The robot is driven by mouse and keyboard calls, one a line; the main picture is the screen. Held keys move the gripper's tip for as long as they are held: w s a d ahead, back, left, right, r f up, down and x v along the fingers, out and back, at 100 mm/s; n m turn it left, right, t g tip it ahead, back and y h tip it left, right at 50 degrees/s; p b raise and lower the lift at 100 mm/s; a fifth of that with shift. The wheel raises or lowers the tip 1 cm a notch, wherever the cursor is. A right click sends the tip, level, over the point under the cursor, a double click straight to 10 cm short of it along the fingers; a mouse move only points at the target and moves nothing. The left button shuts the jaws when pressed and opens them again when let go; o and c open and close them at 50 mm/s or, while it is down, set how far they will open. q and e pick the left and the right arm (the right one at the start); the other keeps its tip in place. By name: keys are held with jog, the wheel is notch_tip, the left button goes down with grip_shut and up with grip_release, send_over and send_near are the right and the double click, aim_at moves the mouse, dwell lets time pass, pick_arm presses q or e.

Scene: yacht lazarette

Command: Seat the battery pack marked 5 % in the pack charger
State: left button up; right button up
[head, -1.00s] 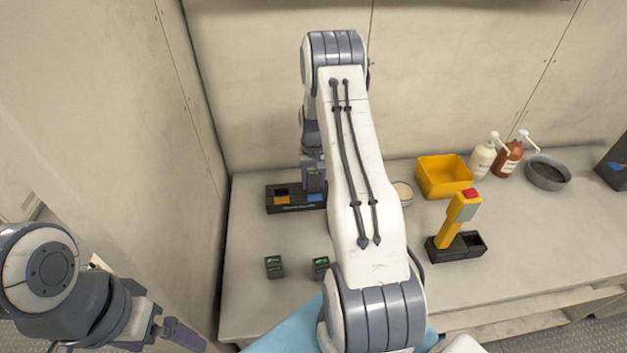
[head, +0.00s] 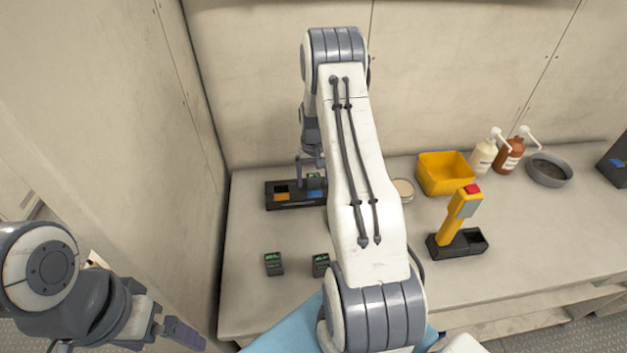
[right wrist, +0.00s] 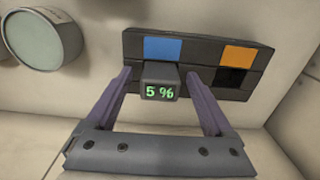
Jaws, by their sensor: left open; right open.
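The battery pack marked 5 % (right wrist: 160,88) stands in the pack charger (right wrist: 215,88), in the bay next to the blue square. Its green 5 % display faces the right wrist camera. In the head view the pack (head: 313,178) shows small at the right part of the charger (head: 284,204). My right gripper (right wrist: 160,75) is open, with one finger on each side of the pack and visible gaps between. The charger's other bay, by the orange square, looks empty and dark. My left gripper (head: 180,334) is open and empty at the lower left, off the bench.
Two more packs with green displays stand on the bench in front, one left (head: 273,264) and one right (head: 321,265). A round tin (head: 403,190), yellow bin (head: 445,174), and yellow tool in a black stand (head: 460,242) are to the right. My right arm hides the middle.

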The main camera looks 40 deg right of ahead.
aim_at(313, 176)
notch_tip(313, 176, up, 10)
jog(key=shift+f+b, duration=0.1)
jog(key=shift+b, duration=1.05)
notch_tip(313, 176, down, 10)
jog(key=p, duration=0.2)
jog(key=shift+r+p, duration=0.2)
jog(key=shift+p, duration=0.15)
jog(key=shift+f, duration=0.25)
jog(key=shift+r+p, duration=0.45)
jog(key=shift+f, duration=0.1)
